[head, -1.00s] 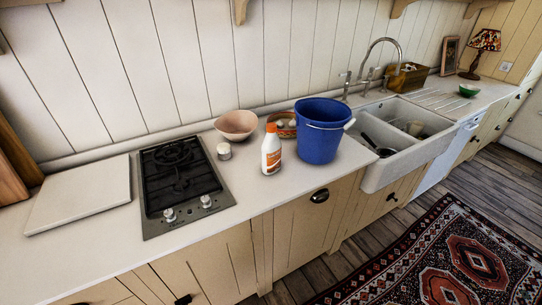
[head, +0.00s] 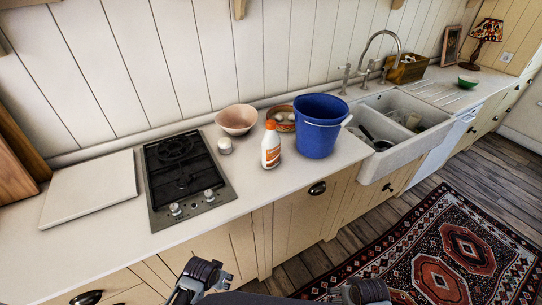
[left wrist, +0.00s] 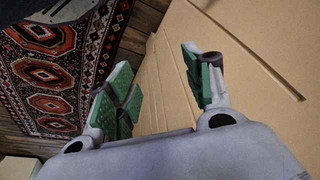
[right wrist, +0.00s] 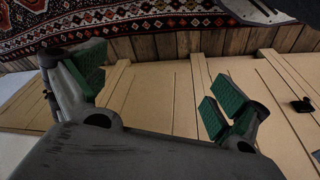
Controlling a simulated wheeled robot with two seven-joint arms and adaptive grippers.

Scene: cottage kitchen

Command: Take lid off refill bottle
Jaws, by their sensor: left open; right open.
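The refill bottle (head: 270,150) stands upright on the worktop, left of the blue bucket. It is white with an orange label, and its orange lid (head: 270,125) is on top. Both my grippers are low in front of the cabinets, well away from the bottle. My left gripper (left wrist: 160,85) is open and empty in the left wrist view, its green pads apart. My right gripper (right wrist: 150,90) is open and empty in the right wrist view. In the head view only parts of my arms show at the bottom edge. The bottle is in neither wrist view.
A blue bucket (head: 319,130) stands close right of the bottle. Behind are a small bowl of eggs (head: 281,119), a pink bowl (head: 236,119) and a small white jar (head: 224,146). A gas hob (head: 185,178) lies left, a sink (head: 400,150) right. The worktop before the bottle is clear.

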